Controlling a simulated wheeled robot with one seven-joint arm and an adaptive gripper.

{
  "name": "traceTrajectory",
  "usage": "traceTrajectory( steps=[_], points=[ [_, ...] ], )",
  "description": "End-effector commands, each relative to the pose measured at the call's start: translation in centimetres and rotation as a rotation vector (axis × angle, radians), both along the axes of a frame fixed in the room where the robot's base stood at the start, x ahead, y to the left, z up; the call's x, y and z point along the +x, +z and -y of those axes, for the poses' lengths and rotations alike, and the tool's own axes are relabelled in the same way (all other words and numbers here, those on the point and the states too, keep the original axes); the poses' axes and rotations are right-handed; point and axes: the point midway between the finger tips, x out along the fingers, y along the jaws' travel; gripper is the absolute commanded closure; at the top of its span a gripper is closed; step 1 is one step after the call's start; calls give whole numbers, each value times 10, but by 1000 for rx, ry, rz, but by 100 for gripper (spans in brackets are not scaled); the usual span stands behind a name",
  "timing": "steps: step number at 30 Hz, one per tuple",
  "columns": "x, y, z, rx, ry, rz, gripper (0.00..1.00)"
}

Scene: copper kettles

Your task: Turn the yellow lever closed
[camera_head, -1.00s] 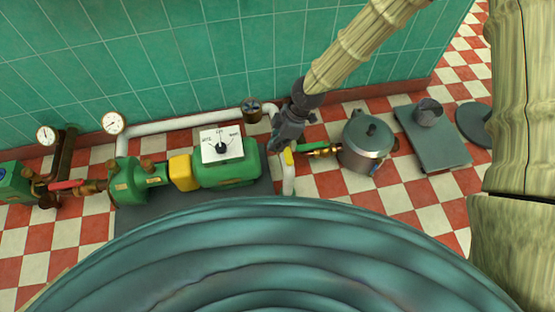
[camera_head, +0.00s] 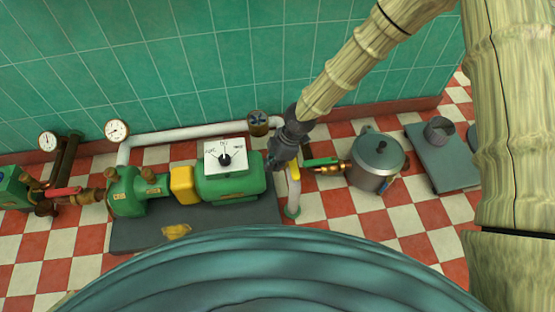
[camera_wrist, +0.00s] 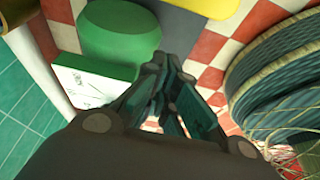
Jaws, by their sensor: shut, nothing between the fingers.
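The yellow lever (camera_head: 294,172) shows in the head view as a short yellow bar at the white upright pipe, just right of my gripper. My gripper (camera_head: 275,163) points down between the lever and the green pump's right end; its fingers are shut and empty. I cannot tell whether it touches the lever. In the wrist view the shut fingers (camera_wrist: 165,95) are beside a green rounded housing (camera_wrist: 118,45). A yellow surface (camera_wrist: 208,7) lies at the top edge there; I cannot tell if it is the lever.
The green pump (camera_head: 230,187) with a white dial plate (camera_head: 226,155) stands left. A green-handled valve (camera_head: 322,162) and a grey pot (camera_head: 376,165) stand right. A red-handled valve (camera_head: 64,191) is far left. The tiled wall (camera_head: 180,60) is close behind.

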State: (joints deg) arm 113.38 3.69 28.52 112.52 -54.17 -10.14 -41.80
Motion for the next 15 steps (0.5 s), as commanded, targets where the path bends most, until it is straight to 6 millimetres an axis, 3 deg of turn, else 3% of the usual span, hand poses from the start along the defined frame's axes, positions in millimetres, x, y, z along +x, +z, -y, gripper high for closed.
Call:
traceTrajectory(
  steps=[5,15],
  points=[
    [-2,-23,-7,-2,0,-2,100],
    [5,-22,19,0,-2,-1,100]
  ],
)
